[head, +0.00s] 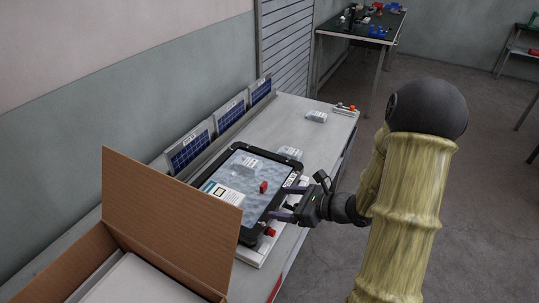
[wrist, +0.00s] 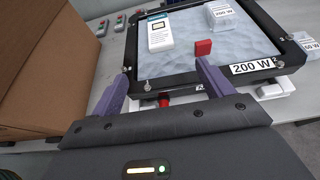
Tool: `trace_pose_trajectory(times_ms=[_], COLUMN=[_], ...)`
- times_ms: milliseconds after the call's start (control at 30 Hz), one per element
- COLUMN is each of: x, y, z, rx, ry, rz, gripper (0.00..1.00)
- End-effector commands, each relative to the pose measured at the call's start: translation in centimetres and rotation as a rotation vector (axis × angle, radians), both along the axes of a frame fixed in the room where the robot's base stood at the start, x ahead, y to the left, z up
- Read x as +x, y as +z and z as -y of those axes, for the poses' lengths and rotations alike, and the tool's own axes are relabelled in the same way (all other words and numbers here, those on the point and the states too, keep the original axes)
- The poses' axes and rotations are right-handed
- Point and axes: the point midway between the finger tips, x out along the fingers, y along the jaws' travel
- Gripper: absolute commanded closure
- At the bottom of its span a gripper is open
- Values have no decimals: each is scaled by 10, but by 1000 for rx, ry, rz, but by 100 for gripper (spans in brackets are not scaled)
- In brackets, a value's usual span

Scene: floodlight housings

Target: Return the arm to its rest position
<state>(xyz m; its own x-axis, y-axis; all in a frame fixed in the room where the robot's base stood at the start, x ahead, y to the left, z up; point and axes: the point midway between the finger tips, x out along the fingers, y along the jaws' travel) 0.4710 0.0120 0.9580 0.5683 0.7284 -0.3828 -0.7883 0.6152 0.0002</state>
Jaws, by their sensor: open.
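My gripper (head: 279,203) is open at the near right edge of a black-framed floodlight housing (head: 247,232) that lies on the bench. In the wrist view my two purple fingers (wrist: 163,75) point at the housing's near edge, spread apart with nothing gripped between them. The housing has a "200 W" label (wrist: 252,67) on its frame. On its pale grey inside lie a white labelled packet (wrist: 160,33), a red block (wrist: 203,48) and a clear labelled bag (wrist: 222,18). A red knob (wrist: 164,97) shows between my fingers, just outside the frame.
An open cardboard box (head: 170,215) stands at the near left, its flap raised beside the housing. Small solar panels (head: 189,151) line the bench's wall side. More clear packets (head: 316,116) lie farther along the bench (head: 275,120). Another table (head: 340,33) stands behind; floor at right is open.

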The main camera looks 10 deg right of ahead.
Motion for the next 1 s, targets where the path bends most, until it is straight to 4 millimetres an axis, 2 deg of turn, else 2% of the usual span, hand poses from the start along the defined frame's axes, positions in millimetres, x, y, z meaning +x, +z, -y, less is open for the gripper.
trace_pose_trajectory(times_ms=[167,267,433,567,700,800,1000], x=[-3,-15,-56,-90,-119,-134,-145], y=[2,6,16,21,26,32,52], z=[-4,-15,-39,-47,-43,-34,-11], rx=[-15,-63,-240,-414,-610,-755,-1052], ry=[25,108,380,618,866,1032,1350], rz=[1,4,29,69,137,199,367], gripper=[21,21,21,21,21,21,21])
